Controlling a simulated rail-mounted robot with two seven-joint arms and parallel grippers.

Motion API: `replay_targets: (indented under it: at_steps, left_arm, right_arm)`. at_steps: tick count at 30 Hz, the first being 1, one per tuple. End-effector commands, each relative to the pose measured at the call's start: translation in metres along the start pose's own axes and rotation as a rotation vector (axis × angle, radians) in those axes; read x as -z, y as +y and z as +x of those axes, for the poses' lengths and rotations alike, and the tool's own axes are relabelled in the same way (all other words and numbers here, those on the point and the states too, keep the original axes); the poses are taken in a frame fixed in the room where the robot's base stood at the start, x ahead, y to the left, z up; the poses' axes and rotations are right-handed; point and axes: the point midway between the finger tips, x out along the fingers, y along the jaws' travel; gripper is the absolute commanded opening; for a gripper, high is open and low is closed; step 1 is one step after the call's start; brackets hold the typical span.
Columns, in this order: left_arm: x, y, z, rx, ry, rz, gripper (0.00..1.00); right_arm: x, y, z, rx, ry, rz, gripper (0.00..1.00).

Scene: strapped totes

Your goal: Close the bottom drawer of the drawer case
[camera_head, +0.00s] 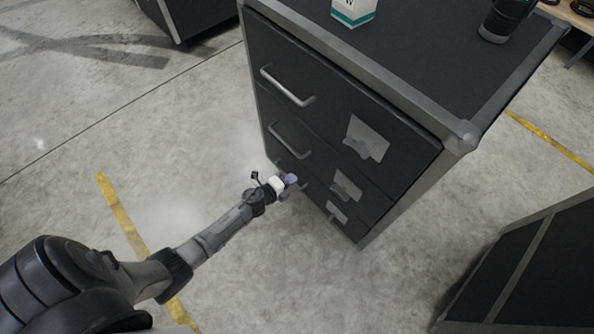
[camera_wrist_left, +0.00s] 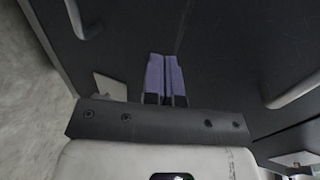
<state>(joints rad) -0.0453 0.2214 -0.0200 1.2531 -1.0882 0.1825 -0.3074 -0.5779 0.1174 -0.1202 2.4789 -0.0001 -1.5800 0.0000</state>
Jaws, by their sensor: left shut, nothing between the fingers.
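The dark drawer case (camera_head: 400,62) has a grey metal frame and several stacked drawers with bar handles and label plates. The bottom drawer (camera_head: 320,200) is low on its front; it looks about flush with the drawers above, though I cannot tell if a small gap remains. My left gripper (camera_head: 291,180) is at the bottom drawer's front, beside its handle and partly covering it. In the left wrist view its purple fingers (camera_wrist_left: 166,75) are together, empty, pointing at a dark panel (camera_wrist_left: 230,45); contact is unclear. My right gripper is not in view.
A white and teal box (camera_head: 353,12) and a dark cylinder (camera_head: 505,18) stand on the case top. Another dark case (camera_head: 530,270) is at the lower right, and one (camera_head: 190,15) at the top left. Concrete floor left of the case is clear.

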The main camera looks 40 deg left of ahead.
Motion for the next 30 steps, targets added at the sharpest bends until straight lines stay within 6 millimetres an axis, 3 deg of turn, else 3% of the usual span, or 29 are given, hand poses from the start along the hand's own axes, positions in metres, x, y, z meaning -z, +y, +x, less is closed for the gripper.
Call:
replay_targets:
  at_steps: [1,6,13,19,30]
  left_arm:
    - [0.0,-0.005,-0.014,-0.001,-0.001,-0.001,0.0]
    - [0.0,-0.005,-0.047,-0.001,0.0,-0.001,0.0]
    - [0.0,-0.003,-0.077,0.001,0.0,-0.002,0.0]
    - [0.0,-0.002,-0.089,0.002,0.0,0.0,0.0]
    - [-0.002,-0.001,-0.091,-0.003,-0.01,-0.03,0.0]
  right_arm:
    - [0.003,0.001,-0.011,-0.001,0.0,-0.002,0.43]
    - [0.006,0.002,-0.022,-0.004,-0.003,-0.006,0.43]
    - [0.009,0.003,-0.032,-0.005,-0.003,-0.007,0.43]
    - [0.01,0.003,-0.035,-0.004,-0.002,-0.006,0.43]
    - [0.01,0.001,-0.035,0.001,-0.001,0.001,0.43]
